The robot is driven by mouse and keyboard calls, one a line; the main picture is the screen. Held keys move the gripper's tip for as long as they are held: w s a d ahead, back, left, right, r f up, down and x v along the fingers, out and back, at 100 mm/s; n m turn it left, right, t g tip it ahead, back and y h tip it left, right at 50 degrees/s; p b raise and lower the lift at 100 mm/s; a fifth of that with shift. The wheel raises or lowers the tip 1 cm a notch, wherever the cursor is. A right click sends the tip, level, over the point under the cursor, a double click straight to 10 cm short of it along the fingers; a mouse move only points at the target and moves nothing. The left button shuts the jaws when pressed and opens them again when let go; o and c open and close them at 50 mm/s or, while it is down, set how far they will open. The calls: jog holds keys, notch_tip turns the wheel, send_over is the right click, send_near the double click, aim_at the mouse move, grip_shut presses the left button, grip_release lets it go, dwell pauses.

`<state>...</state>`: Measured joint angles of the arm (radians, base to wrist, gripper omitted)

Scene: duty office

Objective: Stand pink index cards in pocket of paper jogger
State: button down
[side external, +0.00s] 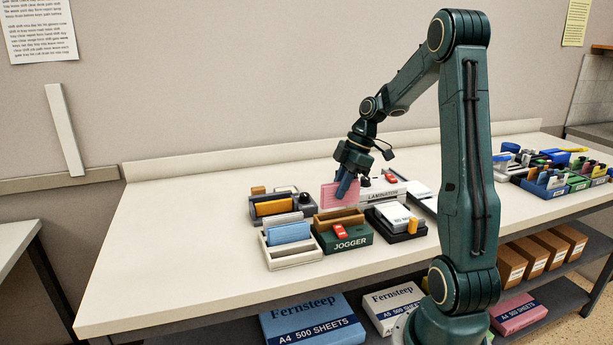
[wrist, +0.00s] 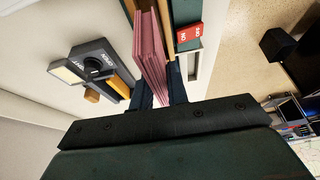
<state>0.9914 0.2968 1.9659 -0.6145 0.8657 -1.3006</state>
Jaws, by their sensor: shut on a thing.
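My gripper (side external: 346,187) is shut on a stack of pink index cards (side external: 328,196), held upright. In the wrist view the pink cards (wrist: 150,55) stand edge-on between the two dark fingers (wrist: 161,92). The paper jogger (side external: 347,241) is a green box lettered JOGGER, with a wooden-toned top and a red switch. In the side view the cards show just above and behind the jogger's top. I cannot tell whether their lower edge touches it. The inside of the pocket is hidden.
A white tray with blue cards (side external: 289,233) stands left of the jogger. Behind it is a dark grey holder with an orange block (side external: 274,207). A white laminator (side external: 383,193) is close on the right, with a black-and-white device (side external: 396,219) in front. The table's left side is clear.

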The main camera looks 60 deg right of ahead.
aim_at(338, 205)
jog(key=shift+f, duration=2.75)
jog(key=c, duration=1.4)
grip_release()
jog(key=shift+c, duration=0.2)
jog(key=shift+o, duration=0.7)
jog(key=shift+r, duration=4.5)
jog(key=shift+a, duration=0.15)
